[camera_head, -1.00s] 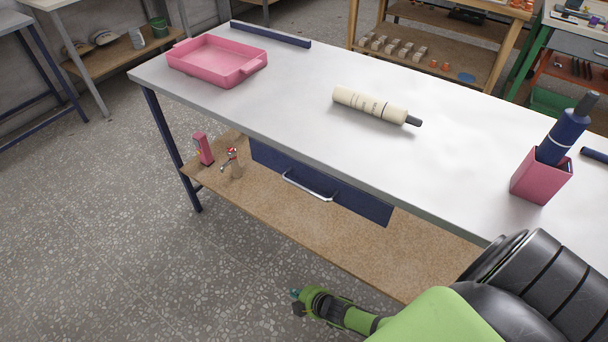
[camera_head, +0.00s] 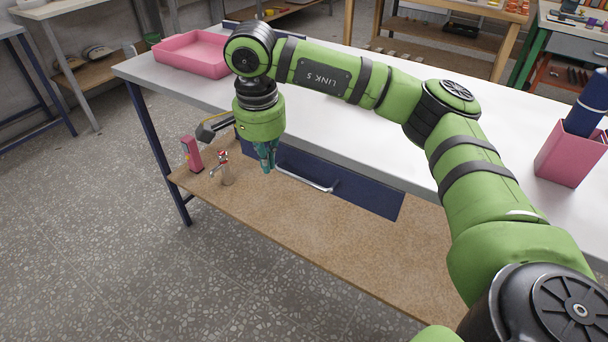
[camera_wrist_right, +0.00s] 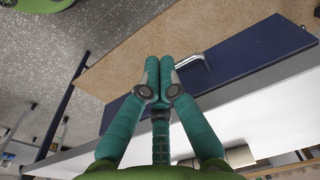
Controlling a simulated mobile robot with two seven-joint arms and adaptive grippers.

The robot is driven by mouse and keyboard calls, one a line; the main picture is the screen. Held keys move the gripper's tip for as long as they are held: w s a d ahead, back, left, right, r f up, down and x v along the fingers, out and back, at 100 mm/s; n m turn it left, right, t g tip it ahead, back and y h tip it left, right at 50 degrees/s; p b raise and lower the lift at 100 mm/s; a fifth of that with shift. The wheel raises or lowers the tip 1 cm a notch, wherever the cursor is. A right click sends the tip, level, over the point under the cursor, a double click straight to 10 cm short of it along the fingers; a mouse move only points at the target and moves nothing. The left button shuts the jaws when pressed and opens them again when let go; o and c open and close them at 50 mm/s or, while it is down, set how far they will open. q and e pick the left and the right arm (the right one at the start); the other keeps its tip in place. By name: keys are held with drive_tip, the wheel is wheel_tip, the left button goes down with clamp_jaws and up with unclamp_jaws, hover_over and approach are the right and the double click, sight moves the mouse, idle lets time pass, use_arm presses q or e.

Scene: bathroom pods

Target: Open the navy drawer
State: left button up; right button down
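The navy drawer (camera_head: 362,195) hangs under the white-topped workbench, above its wooden lower shelf, and looks closed. Its silver bar handle (camera_head: 310,181) is on the front; in the right wrist view part of the handle (camera_wrist_right: 192,60) shows beside my fingertips, against the navy drawer front (camera_wrist_right: 255,58). My right gripper (camera_head: 265,160) points down just left of the handle's left end. In the wrist view my right gripper (camera_wrist_right: 159,66) has its teal fingertips together, with nothing seen between them. I cannot tell if they touch the handle. My left gripper is not in view.
A pink tray (camera_head: 190,66) and a pink holder (camera_head: 568,160) with a navy bottle stand on the bench (camera_head: 412,165). A pink upright object (camera_head: 191,154) and a small red-and-silver item (camera_head: 224,172) stand on the lower shelf (camera_head: 300,235), left of the drawer. The floor in front is clear.

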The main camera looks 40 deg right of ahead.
sight(304, 163)
drive_tip(key=d+r+t+h, duration=0.1)
drive_tip(key=d+r+h, duration=0.2)
drive_tip(key=d, duration=0.3)
drive_tip(key=x, duration=0.3)
drive_tip(key=b+x, duration=0.1)
drive_tip(key=x, duration=0.5)
drive_tip(key=shift+s+d+f, duration=0.1)
drive_tip(key=shift+s+f, duration=0.1)
drive_tip(key=shift+s, duration=0.05)
